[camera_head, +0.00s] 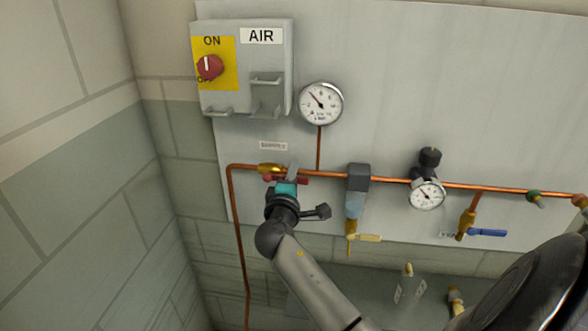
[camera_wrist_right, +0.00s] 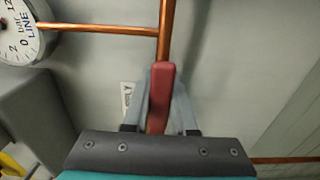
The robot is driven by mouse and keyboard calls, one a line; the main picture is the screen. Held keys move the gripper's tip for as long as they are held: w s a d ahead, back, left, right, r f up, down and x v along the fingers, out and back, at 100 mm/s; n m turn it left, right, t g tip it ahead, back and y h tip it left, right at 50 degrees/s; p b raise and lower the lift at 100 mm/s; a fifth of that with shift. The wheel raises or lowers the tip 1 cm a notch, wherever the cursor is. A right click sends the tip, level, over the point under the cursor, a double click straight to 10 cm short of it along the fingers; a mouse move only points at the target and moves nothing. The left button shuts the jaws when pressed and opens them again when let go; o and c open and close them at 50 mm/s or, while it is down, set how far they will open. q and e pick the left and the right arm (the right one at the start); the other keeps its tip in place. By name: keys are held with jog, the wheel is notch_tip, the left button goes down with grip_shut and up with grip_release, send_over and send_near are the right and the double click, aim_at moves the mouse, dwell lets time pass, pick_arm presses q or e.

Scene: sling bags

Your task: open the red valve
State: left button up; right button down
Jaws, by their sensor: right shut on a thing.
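The red valve has a red lever handle (camera_head: 303,181) on a brass body (camera_head: 270,168), set in the copper pipe under the small label on the left of the panel. My right gripper (camera_head: 291,174) is at this valve and hides part of the lever. In the right wrist view the red lever (camera_wrist_right: 160,92) lies between the two grey fingers, which are shut on it. There the lever looks roughly in line with the copper pipe behind it. My left gripper is not in view.
The AIR box (camera_head: 263,60) with a red knob and a round gauge (camera_head: 321,103) are above. To the right along the pipe (camera_head: 390,180) are a filter unit (camera_head: 357,178), a regulator gauge (camera_head: 427,194) and a blue-handled valve (camera_head: 487,232). A block wall (camera_head: 90,200) stands close on the left.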

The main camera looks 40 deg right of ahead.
jog(key=shift+r, duration=0.2)
dwell(0.3)
jog(key=c, duration=0.7)
grip_release()
jog(key=shift+f, duration=0.1)
jog(key=b+v, duration=0.1)
jog(key=v, duration=1.4)
jog(key=shift+a+b, duration=0.1)
jog(key=shift+b, duration=0.3)
